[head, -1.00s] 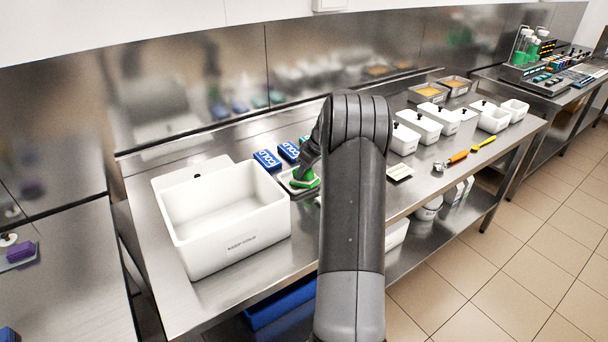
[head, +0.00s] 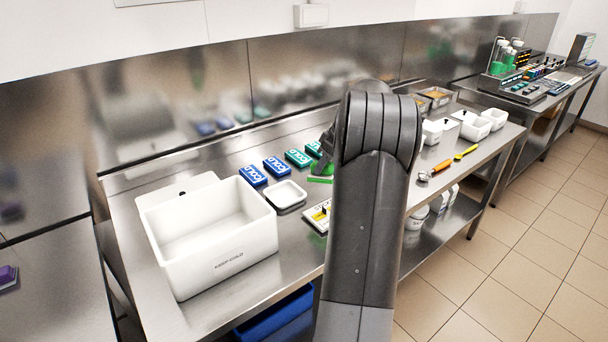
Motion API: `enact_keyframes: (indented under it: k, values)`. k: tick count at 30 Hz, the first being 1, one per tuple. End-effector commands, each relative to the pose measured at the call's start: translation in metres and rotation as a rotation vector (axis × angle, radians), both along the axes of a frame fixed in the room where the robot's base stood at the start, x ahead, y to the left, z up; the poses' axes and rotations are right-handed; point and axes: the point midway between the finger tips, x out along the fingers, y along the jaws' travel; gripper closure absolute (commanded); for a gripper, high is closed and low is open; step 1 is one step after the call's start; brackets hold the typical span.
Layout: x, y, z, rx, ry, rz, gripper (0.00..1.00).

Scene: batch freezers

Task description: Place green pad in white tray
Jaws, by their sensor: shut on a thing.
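The white tray (head: 286,203) is a small shallow dish on the steel bench, right of the large white box. It looks empty. My gripper (head: 323,163) is right of the tray and partly hidden by my own arm. It is shut on the green pad (head: 320,180), which shows as a bright green strip with more green above it. The pad is apart from the tray, to its right. My arm hides its right end, and I cannot tell its height above the bench.
A large white box (head: 250,232) stands at the left. Blue packs (head: 253,176) and teal packs (head: 297,158) marked COLD lie behind the tray. A white and yellow item (head: 312,218) lies in front. White tubs (head: 474,127) and an orange-handled tool (head: 436,168) are farther right.

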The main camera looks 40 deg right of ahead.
Motion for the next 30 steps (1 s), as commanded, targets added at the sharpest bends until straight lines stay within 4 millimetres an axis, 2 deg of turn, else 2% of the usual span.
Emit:
enact_keyframes:
  k: [12, 19, 30]
  values:
    - [0.016, 0.004, -0.007, -0.037, -0.209, -0.302, 0.95]
    - [0.023, 0.006, -0.014, -0.050, -0.251, -0.390, 0.95]
    - [0.089, 0.049, -0.062, -0.050, -0.252, -0.390, 0.95]
